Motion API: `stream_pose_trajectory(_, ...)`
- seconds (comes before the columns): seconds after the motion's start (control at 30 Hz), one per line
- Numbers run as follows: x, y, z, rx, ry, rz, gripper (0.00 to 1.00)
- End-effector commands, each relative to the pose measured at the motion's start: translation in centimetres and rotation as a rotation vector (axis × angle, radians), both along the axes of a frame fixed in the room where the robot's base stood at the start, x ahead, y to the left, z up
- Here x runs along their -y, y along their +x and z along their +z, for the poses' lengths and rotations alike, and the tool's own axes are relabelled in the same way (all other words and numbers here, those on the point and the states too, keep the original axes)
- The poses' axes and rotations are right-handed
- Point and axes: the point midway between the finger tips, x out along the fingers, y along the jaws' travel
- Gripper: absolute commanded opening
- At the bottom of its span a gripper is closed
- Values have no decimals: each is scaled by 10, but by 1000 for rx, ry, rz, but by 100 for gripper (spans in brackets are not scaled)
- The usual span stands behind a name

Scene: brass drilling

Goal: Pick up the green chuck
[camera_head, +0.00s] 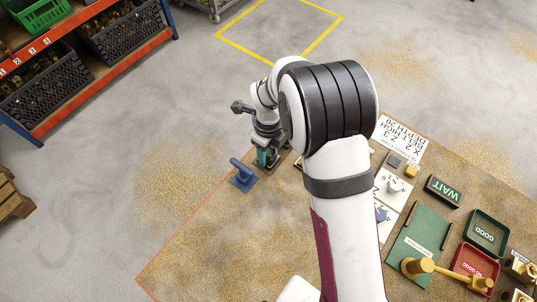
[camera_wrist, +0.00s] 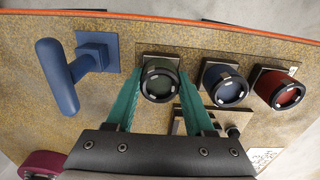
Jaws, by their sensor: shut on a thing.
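The green chuck (camera_wrist: 161,84), a dark green cylinder with a black ring, shows in the wrist view between the two teal fingers of my gripper (camera_wrist: 160,78). The fingers are shut on its sides. It appears over its square grey plate; I cannot tell whether it still touches it. In the head view my gripper (camera_head: 266,157) points down at the table's far left part, and the chuck there is hidden by the fingers and wrist.
A blue chuck (camera_wrist: 226,85) and a red chuck (camera_wrist: 278,89) stand to the right. A blue lever on a blue plate (camera_wrist: 98,50) is close on the left. The table's orange edge (camera_wrist: 215,23) runs just behind. Trays and brass parts lie at the head view's lower right.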

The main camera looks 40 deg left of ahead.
Motion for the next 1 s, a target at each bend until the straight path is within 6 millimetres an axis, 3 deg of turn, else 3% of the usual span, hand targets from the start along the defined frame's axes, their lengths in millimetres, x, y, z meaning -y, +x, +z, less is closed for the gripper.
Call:
stream_pose_trajectory(0.57,0,0,2,1,1,0,0)
stream_pose_trajectory(0.87,-1,1,43,3,4,0,0)
stream_pose_trajectory(1.0,28,11,59,1,3,-4,0)
